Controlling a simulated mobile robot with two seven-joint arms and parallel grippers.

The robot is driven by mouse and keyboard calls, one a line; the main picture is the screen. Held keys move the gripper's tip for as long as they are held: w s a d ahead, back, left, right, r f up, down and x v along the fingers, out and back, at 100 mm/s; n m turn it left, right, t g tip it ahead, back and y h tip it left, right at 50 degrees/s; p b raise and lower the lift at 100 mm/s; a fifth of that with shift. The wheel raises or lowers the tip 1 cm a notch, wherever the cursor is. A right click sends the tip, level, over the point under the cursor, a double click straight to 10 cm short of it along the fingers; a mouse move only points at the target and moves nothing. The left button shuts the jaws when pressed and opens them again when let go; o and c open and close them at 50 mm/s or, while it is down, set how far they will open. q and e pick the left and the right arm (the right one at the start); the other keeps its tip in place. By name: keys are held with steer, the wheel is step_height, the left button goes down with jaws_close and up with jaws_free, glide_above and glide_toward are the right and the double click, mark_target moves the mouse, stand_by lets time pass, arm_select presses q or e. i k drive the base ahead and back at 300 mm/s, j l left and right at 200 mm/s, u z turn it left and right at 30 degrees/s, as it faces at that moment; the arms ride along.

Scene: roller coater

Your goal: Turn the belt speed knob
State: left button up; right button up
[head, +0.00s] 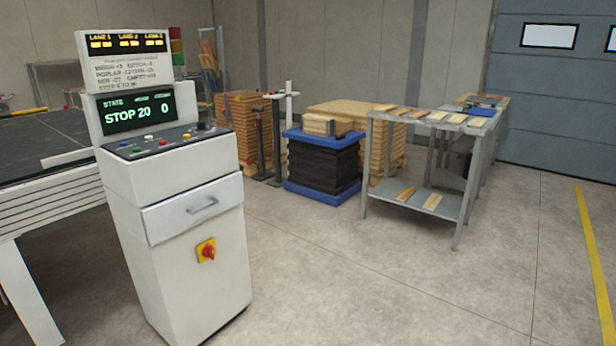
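The white control cabinet (185,245) stands at the left, with a sloped dark panel (150,146) on top. The panel carries several small coloured buttons and a small black knob (201,126) near its right end. I cannot read labels there, so I cannot tell for sure which control is the belt speed knob. The green-lit display (137,109) above reads "STOP", "20" and "0". A red rotary switch on a yellow plate (207,251) is on the cabinet front, below a drawer handle (203,205). Neither of my grippers is in view.
A conveyor table (40,190) adjoins the cabinet at the left. A blue lift table (322,192), stacked wood (243,115) and a metal bench with wooden pieces (415,202) stand behind to the right. The concrete floor (370,280) in front and to the right is clear.

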mark_target(201, 126)
steer(key=i+u, duration=0.2)
steer(key=i, duration=0.2)
steer(key=i+l+u, duration=0.45)
steer(key=i, duration=0.3)
steer(key=i+l+u, duration=0.2)
steer(key=u, duration=0.2)
steer(key=i+l+u, duration=0.6)
steer(key=u, duration=0.25)
steer(key=i+l+u, duration=0.15)
steer(key=l+u, duration=0.25)
